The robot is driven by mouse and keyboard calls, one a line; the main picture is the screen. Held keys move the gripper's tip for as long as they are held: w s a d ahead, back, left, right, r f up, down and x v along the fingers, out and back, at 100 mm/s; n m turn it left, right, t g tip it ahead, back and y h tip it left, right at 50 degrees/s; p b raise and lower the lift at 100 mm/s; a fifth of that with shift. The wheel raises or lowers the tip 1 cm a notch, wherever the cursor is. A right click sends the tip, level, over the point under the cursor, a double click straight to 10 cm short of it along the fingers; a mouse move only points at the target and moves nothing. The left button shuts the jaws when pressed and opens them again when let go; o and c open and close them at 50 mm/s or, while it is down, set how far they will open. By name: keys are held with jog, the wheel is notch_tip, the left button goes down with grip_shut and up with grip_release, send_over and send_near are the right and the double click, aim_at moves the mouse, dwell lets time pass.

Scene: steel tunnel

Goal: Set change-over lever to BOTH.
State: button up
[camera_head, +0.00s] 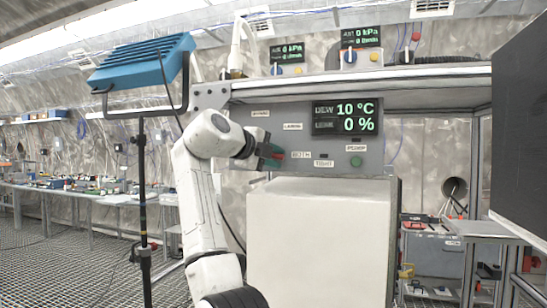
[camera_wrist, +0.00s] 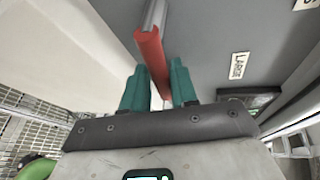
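The change-over lever has a grey metal shaft and a red grip (camera_wrist: 151,58), seen in the wrist view reaching down between my fingertips. My gripper (camera_wrist: 160,85) has two teal fingers, one on each side of the red grip. The fingers stand apart, with a gap at the left finger; I cannot tell whether the right finger touches the grip. In the head view my gripper (camera_head: 272,156) is at the left part of the grey panel (camera_head: 290,142) and hides most of the lever. A label reading BOTH (camera_head: 300,154) is just right of the gripper.
The panel also carries a label LARGE (camera_wrist: 237,65), a dew display (camera_head: 345,118) and a green button (camera_head: 356,161). A pale box-shaped cabinet (camera_head: 318,240) stands below. A blue lamp (camera_head: 143,62) on a stand is left of my arm. A dark screen (camera_head: 520,130) is at right.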

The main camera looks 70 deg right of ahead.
jog(key=b+v, duration=0.1)
jog(key=v, duration=0.9)
jog(key=shift+a, duration=0.4)
jog(key=shift+w, duration=0.15)
jog(key=w+a+f+n+t+y, duration=0.25)
jog(key=f+n, duration=0.45)
jog(key=f, duration=0.8)
jog(key=w+a+f+n+t+y, duration=0.15)
jog(key=a+f+n, duration=0.4)
jog(key=f, duration=0.95)
jog(key=w+a+f+n+t+y, duration=0.1)
jog(key=f+n+t, duration=0.1)
jog(key=f+n, duration=0.9)
jog(key=s+a+f+n+y, duration=0.2)
jog(key=s+a+f, duration=0.1)
jog(key=f, duration=0.5)
jog(key=s+a+f+n+y, duration=0.1)
jog(key=s+a+f, duration=0.25)
jog(key=f, duration=0.35)
jog(key=s+a+f+n+y, duration=0.3)
jog(key=s+a+f+n, duration=0.3)
jog(key=s, duration=0.4)
jog(key=s+a+f+n+y, duration=0.3)
jog(key=s+a+f+n, duration=0.4)
jog(key=s, duration=0.4)
jog(key=shift+s+a+f+n+g, duration=0.2)
jog(key=shift+a+f+n+g, duration=0.2)
jog(key=shift+a, duration=0.5)
